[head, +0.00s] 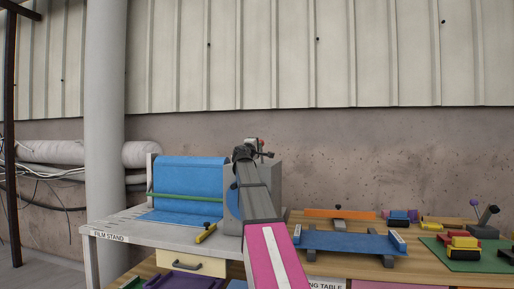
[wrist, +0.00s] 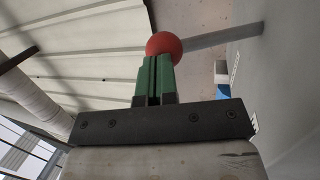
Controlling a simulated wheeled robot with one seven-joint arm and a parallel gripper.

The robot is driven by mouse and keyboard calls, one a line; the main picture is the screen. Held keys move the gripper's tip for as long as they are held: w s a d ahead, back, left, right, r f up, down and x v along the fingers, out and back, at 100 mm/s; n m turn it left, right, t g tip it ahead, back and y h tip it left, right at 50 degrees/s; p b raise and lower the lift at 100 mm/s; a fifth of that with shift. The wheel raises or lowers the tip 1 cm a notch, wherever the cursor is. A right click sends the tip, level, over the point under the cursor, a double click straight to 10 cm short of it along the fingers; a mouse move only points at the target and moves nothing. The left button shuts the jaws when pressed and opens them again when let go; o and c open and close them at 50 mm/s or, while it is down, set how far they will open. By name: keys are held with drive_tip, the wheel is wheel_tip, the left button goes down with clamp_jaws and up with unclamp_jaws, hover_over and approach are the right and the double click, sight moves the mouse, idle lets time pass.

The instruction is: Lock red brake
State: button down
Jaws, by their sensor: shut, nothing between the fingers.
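A red ball knob (wrist: 164,44) shows in the wrist view on the end of a grey lever (wrist: 222,36) that runs off to the right. I take it to be the red brake. My gripper (wrist: 156,60) has green fingers that are shut with nothing between them. Their tips lie right at the knob and overlap its lower edge in the picture; I cannot tell whether they touch it. In the head view my arm reaches up in front of a grey box (head: 268,182) on the film stand, and my fingers and the knob cannot be made out clearly.
The film stand (head: 110,226) carries a blue sheet roll (head: 190,173) with a green bar and a yellow-and-black handle (head: 206,233). To the right, a wooden table holds a blue tray (head: 345,241), an orange bar (head: 338,213) and a green board (head: 470,255) with blocks. A wall stands behind.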

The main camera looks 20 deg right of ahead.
drive_tip(key=shift+w+d+r+g+y, duration=0.4)
drive_tip(key=shift+w+r+y, duration=0.1)
drive_tip(key=shift+w+r, duration=0.1)
drive_tip(key=shift+w+d+r+g+y, duration=0.4)
drive_tip(key=shift+w+r+y, duration=0.1)
drive_tip(key=shift+w, duration=0.1)
drive_tip(key=w+d+r+n+g+y, duration=0.1)
drive_tip(key=w+d+g+y, duration=0.2)
drive_tip(key=w, duration=0.3)
drive_tip(key=shift+w+d+r+g+y, duration=0.3)
drive_tip(key=shift+w+d+g+y, duration=0.1)
drive_tip(key=shift+d+g, duration=0.45)
drive_tip(key=shift+w, duration=0.1)
drive_tip(key=shift+r, duration=0.1)
drive_tip(key=v, duration=1.4)
drive_tip(key=shift+r, duration=0.45)
